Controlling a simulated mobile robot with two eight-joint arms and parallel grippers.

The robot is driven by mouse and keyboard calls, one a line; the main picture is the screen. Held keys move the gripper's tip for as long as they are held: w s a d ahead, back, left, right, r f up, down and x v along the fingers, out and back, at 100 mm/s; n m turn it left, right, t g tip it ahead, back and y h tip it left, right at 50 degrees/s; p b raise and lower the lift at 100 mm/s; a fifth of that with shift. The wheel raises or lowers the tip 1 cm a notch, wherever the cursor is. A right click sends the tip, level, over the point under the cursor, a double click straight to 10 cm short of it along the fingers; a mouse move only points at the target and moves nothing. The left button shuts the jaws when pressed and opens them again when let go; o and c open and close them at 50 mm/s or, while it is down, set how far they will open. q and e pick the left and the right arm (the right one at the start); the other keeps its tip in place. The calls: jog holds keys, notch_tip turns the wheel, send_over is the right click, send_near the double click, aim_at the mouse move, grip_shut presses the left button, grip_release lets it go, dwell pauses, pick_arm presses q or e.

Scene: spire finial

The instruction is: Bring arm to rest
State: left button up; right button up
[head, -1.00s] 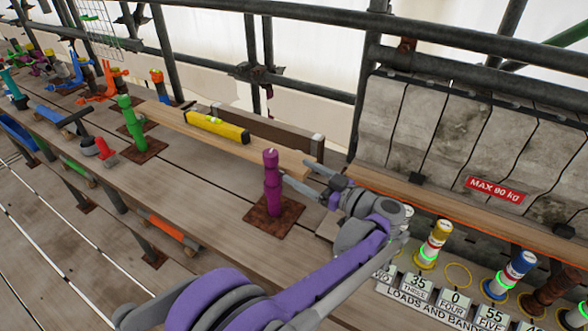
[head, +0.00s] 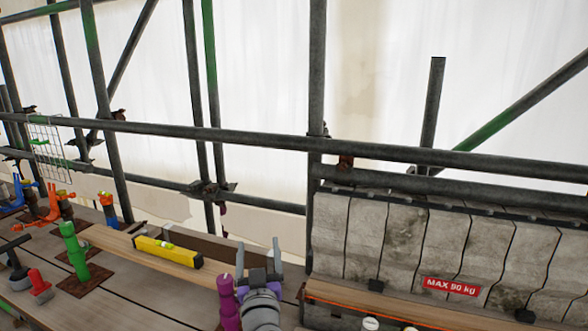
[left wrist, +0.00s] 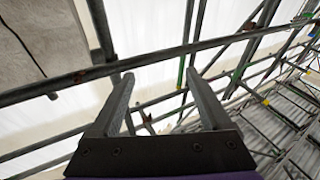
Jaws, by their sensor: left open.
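My left gripper (head: 258,260) is at the bottom middle of the head view, fingers pointing up and apart, with nothing between them. In the left wrist view its two fingers (left wrist: 158,105) are spread and empty against pale sheeting and scaffold tubes. Much of my left arm is below the frame. A purple finial-like post (head: 228,300) stands just left of the gripper in the head view, apart from it; its base is out of view. My right gripper is not in view.
Left of the gripper, a yellow spirit level (head: 168,252) lies on a plank, with a green post (head: 74,250) farther left. Concrete slabs with a red "MAX 90 kg" sign (head: 451,286) stand to the right. Scaffold tubes (head: 260,138) cross behind. The space above the gripper is clear.

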pick_arm(q)
jog(key=s+a+f+m+g+h, duration=0.1)
jog(key=s+a+f+g, duration=0.2)
jog(key=s+f+g, duration=0.2)
jog(key=s+a+f+g+h+p, duration=0.1)
jog(key=s+a+f+g, duration=0.2)
jog(key=s+f, duration=0.9)
jog(key=s+a+f+m+g, duration=0.1)
jog(key=s+a+f+g, duration=0.2)
jog(key=s, duration=1.1)
notch_tip(320, 180, down, 5)
jog(key=g, duration=0.3)
jog(key=shift+s+a+f+m+g+h, duration=0.2)
jog(key=shift+s+a+m+g+h, duration=0.1)
jog(key=shift+s+h, duration=0.1)
